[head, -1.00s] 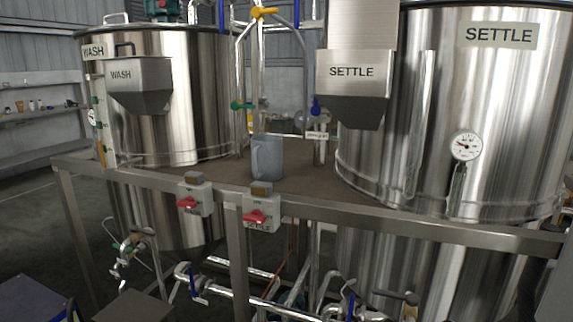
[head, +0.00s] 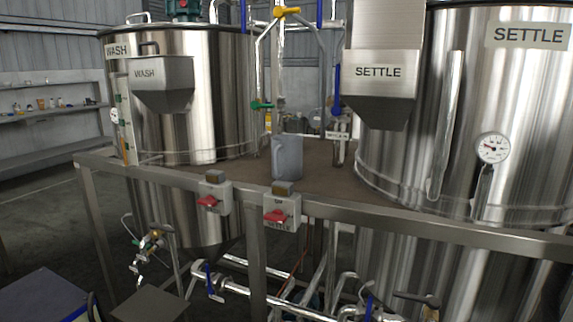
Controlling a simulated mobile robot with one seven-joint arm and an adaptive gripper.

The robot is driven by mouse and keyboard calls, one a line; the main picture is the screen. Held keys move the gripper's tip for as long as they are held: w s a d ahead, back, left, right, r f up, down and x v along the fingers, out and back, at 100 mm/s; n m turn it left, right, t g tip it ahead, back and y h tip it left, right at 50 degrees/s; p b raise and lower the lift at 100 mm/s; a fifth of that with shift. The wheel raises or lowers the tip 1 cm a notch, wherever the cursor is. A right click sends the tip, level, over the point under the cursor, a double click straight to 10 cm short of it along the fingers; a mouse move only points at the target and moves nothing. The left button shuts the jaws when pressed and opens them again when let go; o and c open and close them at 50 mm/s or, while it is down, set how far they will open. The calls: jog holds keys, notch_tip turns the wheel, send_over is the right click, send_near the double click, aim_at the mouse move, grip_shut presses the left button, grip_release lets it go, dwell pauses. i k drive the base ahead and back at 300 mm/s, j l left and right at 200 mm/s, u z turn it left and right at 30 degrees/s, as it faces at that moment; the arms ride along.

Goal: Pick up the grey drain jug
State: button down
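The grey drain jug (head: 288,157) stands upright on the brown deck (head: 325,180) between the two steel tanks. Its handle is on its left side, facing the WASH tank. Nothing touches it from above, and the front rail is just before it. My gripper is not in the head view, so its state and its distance from the jug do not show.
The WASH tank (head: 215,100) stands left and the SETTLE tank (head: 455,110) right, each with a labelled hopper. A steel rail (head: 345,212) crosses in front, carrying two red-switch boxes (head: 215,193). Pipes and valves (head: 340,105) rise behind the jug.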

aim_at(286, 149)
jog(key=i+l, duration=0.2)
jog(key=l, duration=0.15)
jog(key=i+l+z, duration=0.1)
jog(key=l, duration=0.25)
jog(key=i+l, duration=0.25)
